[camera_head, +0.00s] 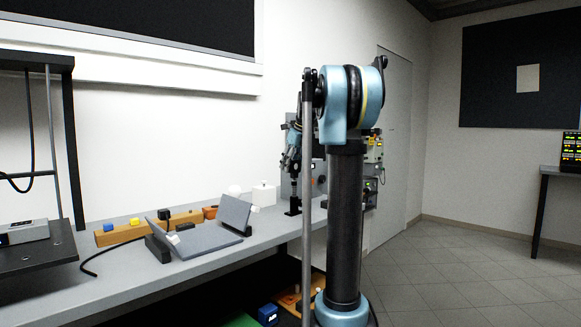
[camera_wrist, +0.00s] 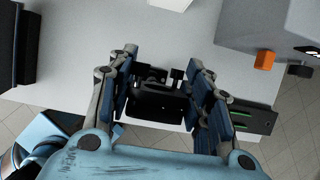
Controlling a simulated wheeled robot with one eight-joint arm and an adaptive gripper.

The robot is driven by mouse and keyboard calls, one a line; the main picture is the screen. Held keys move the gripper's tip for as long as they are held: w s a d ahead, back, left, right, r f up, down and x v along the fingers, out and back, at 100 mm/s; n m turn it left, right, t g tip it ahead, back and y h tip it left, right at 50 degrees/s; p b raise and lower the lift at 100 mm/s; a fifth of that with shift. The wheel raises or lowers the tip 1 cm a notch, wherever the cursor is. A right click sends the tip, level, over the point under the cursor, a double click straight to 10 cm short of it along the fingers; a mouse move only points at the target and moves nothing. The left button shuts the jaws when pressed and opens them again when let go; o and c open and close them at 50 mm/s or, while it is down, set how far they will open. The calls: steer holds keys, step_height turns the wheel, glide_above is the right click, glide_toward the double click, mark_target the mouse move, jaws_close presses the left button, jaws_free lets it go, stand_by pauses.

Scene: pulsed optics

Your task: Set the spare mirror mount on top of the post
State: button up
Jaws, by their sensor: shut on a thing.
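My gripper (camera_wrist: 160,92) is closed on a dark block-shaped thing, the spare mirror mount (camera_wrist: 157,100), with small black parts at its far side in the wrist view. In the head view my gripper (camera_head: 289,162) points down over the far end of the bench, and the mount is hard to make out there. A slim black post (camera_head: 294,190) with a dark foot stands on the bench just below the gripper. I cannot tell whether the mount touches the post; in the wrist view the post's top is hidden.
The grey bench (camera_head: 200,258) carries angled grey plates (camera_head: 206,242), a wooden block with coloured pieces (camera_head: 130,232) and a white box (camera_head: 263,194). In the wrist view an orange cube (camera_wrist: 264,60) lies right of my gripper, and the bench's front edge is close.

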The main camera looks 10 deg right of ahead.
steer(key=shift+f, duration=0.25)
steer(key=o, duration=1.4)
steer(key=shift+f, duration=0.1)
steer(key=shift+c, duration=0.2)
steer(key=w+v, duration=0.1)
steer(key=v, duration=1.4)
steer(key=shift+a+r, duration=0.3)
steer(key=shift+r, duration=0.25)
